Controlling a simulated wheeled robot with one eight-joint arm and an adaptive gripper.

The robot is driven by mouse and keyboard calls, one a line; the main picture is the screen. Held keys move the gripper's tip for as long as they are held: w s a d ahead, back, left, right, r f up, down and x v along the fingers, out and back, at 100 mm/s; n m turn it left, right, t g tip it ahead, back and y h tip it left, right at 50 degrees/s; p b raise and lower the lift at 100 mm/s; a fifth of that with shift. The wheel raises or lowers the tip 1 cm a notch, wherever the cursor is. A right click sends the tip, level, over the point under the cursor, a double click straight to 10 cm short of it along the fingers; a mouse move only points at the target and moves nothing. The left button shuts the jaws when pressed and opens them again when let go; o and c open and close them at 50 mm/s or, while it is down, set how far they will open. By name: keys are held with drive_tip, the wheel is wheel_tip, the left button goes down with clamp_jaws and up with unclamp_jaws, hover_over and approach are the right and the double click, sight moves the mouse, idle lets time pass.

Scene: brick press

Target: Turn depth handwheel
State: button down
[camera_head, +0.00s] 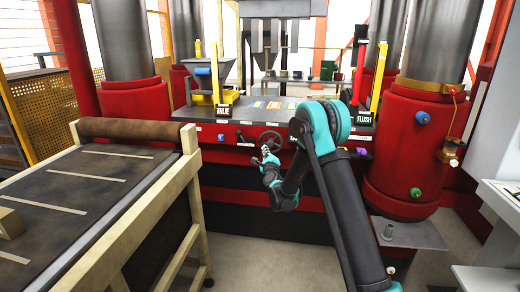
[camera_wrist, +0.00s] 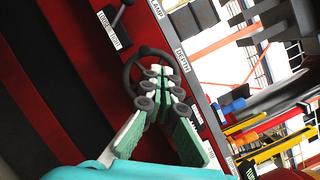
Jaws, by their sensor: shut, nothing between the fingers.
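The depth handwheel (camera_head: 271,132) is a dark spoked wheel on the red front of the press. In the wrist view, its dark rim (camera_wrist: 127,72) shows behind my fingertips, near a DEPTH label (camera_wrist: 182,60). My gripper (camera_head: 266,158) is just below and in front of the wheel in the head view. In the wrist view, my gripper (camera_wrist: 158,88) is shut and empty, its fingertips together over the wheel's area. The fingers hide part of the rim and hub, and I cannot tell whether they touch it.
A lever (camera_wrist: 122,18) stands beside the wheel. TRUE (camera_head: 222,111) and FLUSH (camera_head: 364,117) signs sit on the press ledge. A roller-ended table (camera_head: 110,170) fills the left. A thick red column (camera_head: 410,150) with coloured knobs stands at right. Open floor lies before the press.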

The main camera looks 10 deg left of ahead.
drive_tip(key=w+a+f+m+t+h, duration=0.25)
drive_tip(key=f+m+h, duration=0.25)
drive_tip(key=f+m, duration=0.55)
approach(261, 144)
drive_tip(key=w+f, duration=0.1)
drive_tip(key=w, duration=0.3)
drive_tip(key=shift+w+d+r, duration=0.1)
drive_tip(key=shift+w+r, duration=0.05)
drive_tip(key=shift+r, duration=0.4)
drive_tip(key=shift+w+r, duration=0.15)
drive_tip(key=shift+r, duration=1.25)
drive_tip(key=shift+r, duration=0.75)
